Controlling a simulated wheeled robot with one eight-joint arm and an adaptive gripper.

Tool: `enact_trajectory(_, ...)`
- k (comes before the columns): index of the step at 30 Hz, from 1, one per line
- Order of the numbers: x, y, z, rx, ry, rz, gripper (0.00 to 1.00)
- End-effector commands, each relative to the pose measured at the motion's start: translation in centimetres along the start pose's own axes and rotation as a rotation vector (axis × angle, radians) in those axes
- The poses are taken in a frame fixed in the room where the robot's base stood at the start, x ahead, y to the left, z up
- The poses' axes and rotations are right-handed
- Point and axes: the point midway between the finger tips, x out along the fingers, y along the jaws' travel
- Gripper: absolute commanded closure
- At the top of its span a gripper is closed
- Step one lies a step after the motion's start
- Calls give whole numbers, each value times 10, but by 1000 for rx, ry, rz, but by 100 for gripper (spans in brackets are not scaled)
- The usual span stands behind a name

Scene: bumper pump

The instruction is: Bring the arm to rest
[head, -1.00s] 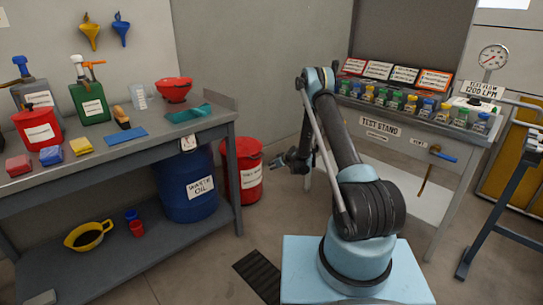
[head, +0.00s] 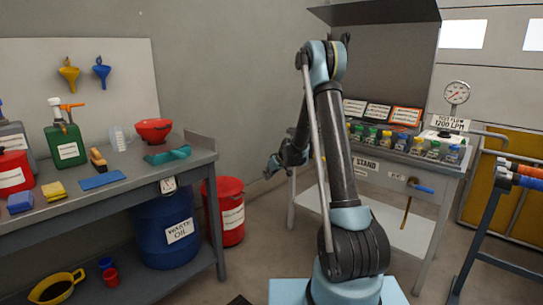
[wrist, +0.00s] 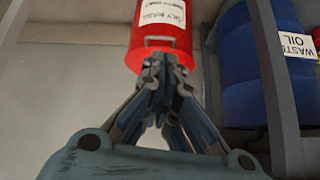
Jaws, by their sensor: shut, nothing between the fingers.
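My arm (head: 333,150) rises from its light blue base and bends over at the top, with the forearm reaching down and away behind it. My gripper (head: 271,168) shows small in the head view, left of the upper arm, in the air between the red bin and the test stand. In the wrist view my gripper (wrist: 165,62) has its fingers together and holds nothing. The red bin (wrist: 162,28) appears beyond the fingertips there. The arm link partly hides the test stand (head: 385,175).
A rack (head: 480,225) stands at right. Some floor is clear between bench and test stand.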

Motion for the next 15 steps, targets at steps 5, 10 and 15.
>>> enact_trajectory(5,-53,-7,5,36,-36,17,100)
enact_trajectory(10,-100,-15,15,71,-71,34,100)
enact_trajectory(15,-145,-26,30,107,-106,52,100)
